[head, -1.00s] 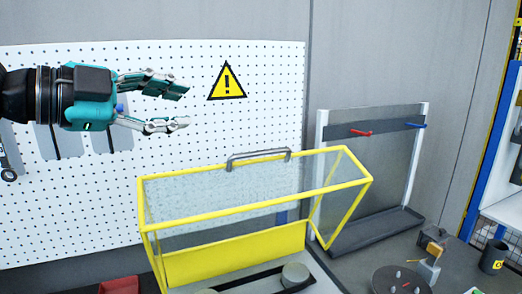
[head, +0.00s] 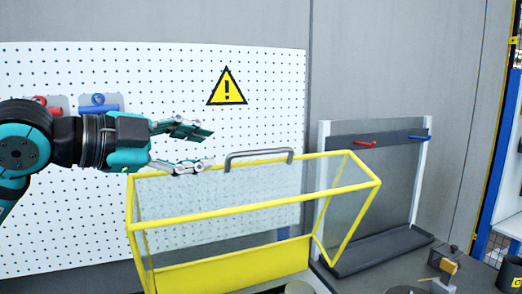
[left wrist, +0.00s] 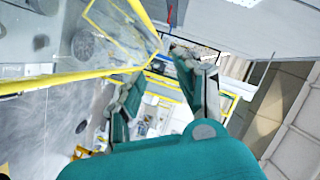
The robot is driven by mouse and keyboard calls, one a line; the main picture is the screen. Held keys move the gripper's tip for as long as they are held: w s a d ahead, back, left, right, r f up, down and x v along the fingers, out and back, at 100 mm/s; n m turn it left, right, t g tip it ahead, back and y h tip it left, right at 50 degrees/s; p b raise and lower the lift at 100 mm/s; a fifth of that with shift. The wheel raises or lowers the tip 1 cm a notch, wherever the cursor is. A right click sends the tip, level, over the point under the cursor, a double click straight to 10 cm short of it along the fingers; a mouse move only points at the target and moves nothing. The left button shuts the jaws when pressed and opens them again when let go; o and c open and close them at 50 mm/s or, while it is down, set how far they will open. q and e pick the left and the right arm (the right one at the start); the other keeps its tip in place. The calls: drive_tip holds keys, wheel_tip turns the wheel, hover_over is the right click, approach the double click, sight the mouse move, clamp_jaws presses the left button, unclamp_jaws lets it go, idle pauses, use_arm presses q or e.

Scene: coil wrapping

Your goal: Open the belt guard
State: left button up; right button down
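The belt guard (head: 160,223) is a clear box with a yellow frame and a yellow lower panel. It stands in the middle of the head view, lid down, with a grey handle (head: 258,153) on its top back edge. My left gripper (head: 210,148) is open and empty, just left of the handle and apart from it, fingers pointing right. In the left wrist view my left gripper's open fingers (left wrist: 168,88) show, with the guard's yellow frame (left wrist: 60,80) beside them. My right gripper is not in view.
A white pegboard (head: 60,230) with a warning sign (head: 227,88) is behind the guard. A grey rack (head: 375,185) with a red hook and a blue hook stands to the right. A small yellow-topped block (head: 446,262) and a dark cup (head: 510,272) sit at the lower right.

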sight(258, 151)
use_arm(q)
drive_tip(key=p+x, duration=0.4)
drive_tip(key=x, duration=0.9)
drive_tip(key=shift+w+d+f+p, duration=0.15)
drive_tip(key=shift+w+d+p, duration=0.15)
clamp_jaws()
